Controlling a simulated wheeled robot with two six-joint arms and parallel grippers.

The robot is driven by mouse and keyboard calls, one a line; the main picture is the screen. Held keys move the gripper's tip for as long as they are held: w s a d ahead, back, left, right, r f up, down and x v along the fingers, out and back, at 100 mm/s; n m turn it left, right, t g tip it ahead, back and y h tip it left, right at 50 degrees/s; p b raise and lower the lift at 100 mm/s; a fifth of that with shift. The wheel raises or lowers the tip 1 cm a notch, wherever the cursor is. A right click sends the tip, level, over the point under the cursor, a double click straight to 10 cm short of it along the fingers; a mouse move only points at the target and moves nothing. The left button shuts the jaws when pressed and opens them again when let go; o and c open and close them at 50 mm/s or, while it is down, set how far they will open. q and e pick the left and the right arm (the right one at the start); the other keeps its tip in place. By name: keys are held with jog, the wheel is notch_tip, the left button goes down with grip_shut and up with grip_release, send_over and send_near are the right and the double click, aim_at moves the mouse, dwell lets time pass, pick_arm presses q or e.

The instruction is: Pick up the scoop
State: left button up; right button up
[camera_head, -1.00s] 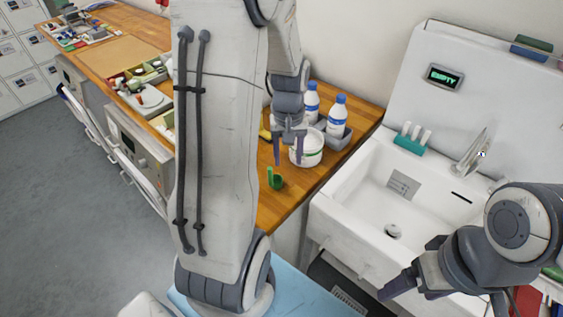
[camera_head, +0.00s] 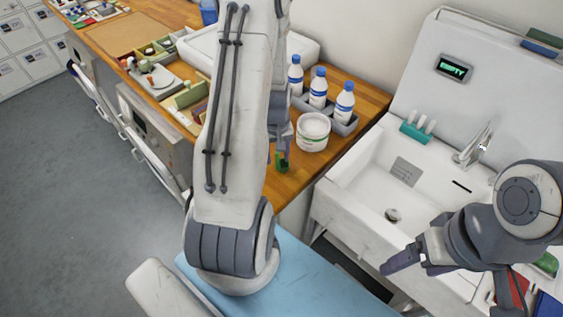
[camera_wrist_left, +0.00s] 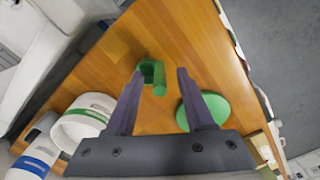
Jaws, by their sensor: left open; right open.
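The small green scoop (camera_head: 281,163) is on the wooden counter near its front corner, partly hidden by my left arm in the head view. The left wrist view shows the scoop (camera_wrist_left: 158,78) with its cup and handle between the two fingertips. My left gripper (camera_wrist_left: 160,72) is open around it, with a gap visible on both sides. The gripper (camera_head: 283,150) is mostly hidden behind my arm in the head view. My right gripper (camera_head: 405,267) is open and empty in front of the sink.
A white tub (camera_head: 313,133) stands close to the scoop. A grey caddy (camera_head: 345,128) with blue-capped bottles (camera_head: 318,88) is behind it. A green disc (camera_wrist_left: 207,111) lies on the counter by my left fingers. The sink (camera_head: 405,165) is to the right.

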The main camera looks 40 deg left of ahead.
pick_arm(q)
jog(key=shift+f, duration=0.6)
grip_shut()
